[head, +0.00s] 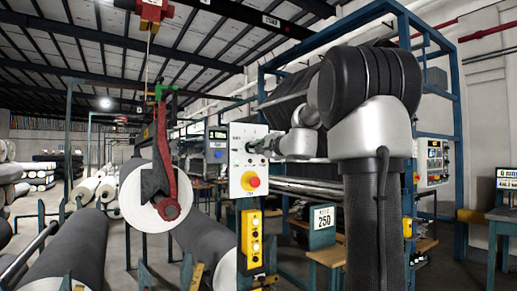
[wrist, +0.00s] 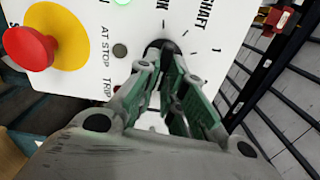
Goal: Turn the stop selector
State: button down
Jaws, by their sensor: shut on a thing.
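The stop selector is a black rotary knob (wrist: 165,44) on a white control panel (head: 238,160), with tick marks and partly visible lettering around it. The panel fills the top of the wrist view (wrist: 85,12). My gripper (wrist: 162,66) is shut on the knob, with its green-lined fingers hiding most of it. In the head view my gripper (head: 258,146) reaches the panel from the right and covers the knob. The knob's pointer is hidden, so I cannot tell its setting.
A red mushroom button (wrist: 29,47) on a yellow disc is left of the knob, close to my fingers. A yellow button box (head: 251,238) is below the panel. A large roll with a red lever (head: 166,150) is left.

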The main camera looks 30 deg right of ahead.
jog(key=shift+f+m, duration=0.15)
jog(key=shift+m, duration=0.35)
jog(key=c, duration=1.5)
grip_release()
jog(key=s, duration=1.2)
jog(key=shift+d, duration=0.25)
jog(key=shift+a, duration=0.1)
